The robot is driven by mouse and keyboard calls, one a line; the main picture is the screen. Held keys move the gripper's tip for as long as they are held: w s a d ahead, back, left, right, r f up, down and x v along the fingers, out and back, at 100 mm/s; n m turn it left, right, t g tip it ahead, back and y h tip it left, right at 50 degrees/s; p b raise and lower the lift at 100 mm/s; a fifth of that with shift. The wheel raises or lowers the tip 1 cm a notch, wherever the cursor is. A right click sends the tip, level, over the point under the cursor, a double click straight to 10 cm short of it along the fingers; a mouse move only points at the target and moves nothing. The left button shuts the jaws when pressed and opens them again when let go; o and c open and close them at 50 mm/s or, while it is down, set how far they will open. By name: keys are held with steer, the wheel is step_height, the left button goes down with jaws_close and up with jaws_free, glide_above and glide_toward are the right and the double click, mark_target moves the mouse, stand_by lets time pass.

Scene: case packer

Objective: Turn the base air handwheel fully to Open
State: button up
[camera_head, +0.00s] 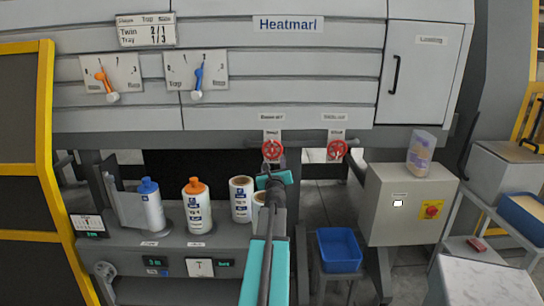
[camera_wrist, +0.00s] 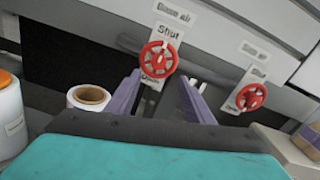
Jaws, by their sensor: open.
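The base air handwheel (camera_head: 272,149) is the left of two red wheels below the machine's lower edge. In the wrist view the same base air handwheel (camera_wrist: 158,59) sits in front of a white plate, with "Shut" readable above it and small lettering at its lower left. A pale mark shows near its upper right rim; I cannot tell the exact setting. My gripper (camera_wrist: 160,88) is open, its two purple fingers spread below and either side of the wheel, apparently not touching it. In the head view my gripper (camera_head: 275,179) is just below the wheel.
A second red handwheel (camera_head: 337,150) is close on the right. A white roll (camera_head: 241,199) and orange-capped bottle (camera_head: 199,207) stand to the left. A blue bin (camera_head: 339,250) is below.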

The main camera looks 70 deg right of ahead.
mark_target(273, 151)
steer(key=shift+x, duration=5.2)
steer(key=c, duration=1.1)
steer(key=shift+o, duration=0.2)
steer(key=shift+a+f, duration=0.1)
steer(key=shift+a, duration=0.2)
steer(key=shift+d+r, duration=0.25)
